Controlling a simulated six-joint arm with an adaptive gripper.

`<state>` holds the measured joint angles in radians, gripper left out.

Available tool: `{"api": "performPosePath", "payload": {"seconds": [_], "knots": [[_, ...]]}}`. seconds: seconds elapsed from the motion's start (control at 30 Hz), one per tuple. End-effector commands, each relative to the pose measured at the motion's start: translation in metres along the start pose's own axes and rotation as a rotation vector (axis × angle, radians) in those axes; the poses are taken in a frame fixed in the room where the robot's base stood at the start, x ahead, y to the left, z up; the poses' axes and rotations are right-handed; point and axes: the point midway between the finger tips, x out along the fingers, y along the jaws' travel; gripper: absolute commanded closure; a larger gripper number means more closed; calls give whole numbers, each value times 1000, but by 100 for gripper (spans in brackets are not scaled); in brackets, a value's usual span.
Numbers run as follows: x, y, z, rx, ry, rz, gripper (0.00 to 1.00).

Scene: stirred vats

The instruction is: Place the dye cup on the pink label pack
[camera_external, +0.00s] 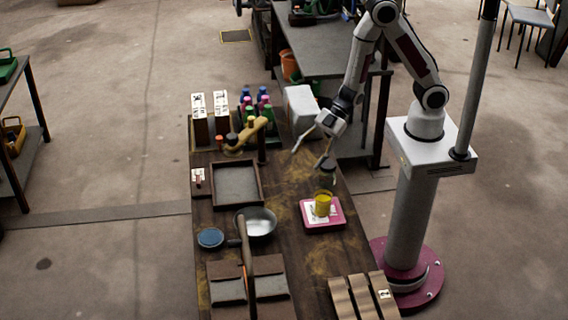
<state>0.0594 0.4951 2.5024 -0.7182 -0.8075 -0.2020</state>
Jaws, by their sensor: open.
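A yellow cup (322,205), which looks like the dye cup, stands upright on the pink label pack (336,213). The pack lies flat on the dark wooden table and has a white label on its top, partly covered by the cup. My gripper (307,158) is open and empty, its fingers spread. In the picture it is above the cup and a little to its left, clear of both cup and pack.
A metal pan (258,222), a square tray (259,188) and a blue disc (210,238) lie to the left. Several coloured bottles (266,113) stand at the back. A slatted wooden rack (363,299) is at the front right.

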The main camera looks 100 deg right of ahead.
Motion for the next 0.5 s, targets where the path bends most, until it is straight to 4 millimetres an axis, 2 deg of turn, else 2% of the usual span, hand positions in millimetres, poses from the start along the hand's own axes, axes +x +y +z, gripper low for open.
{"api": "performPosePath", "payload": {"seconds": [0.2, 0.5], "knots": [[-30, 33, -8, 19, -93, 97, 43], [-80, 64, -15, 87, -209, 216, 43]]}}
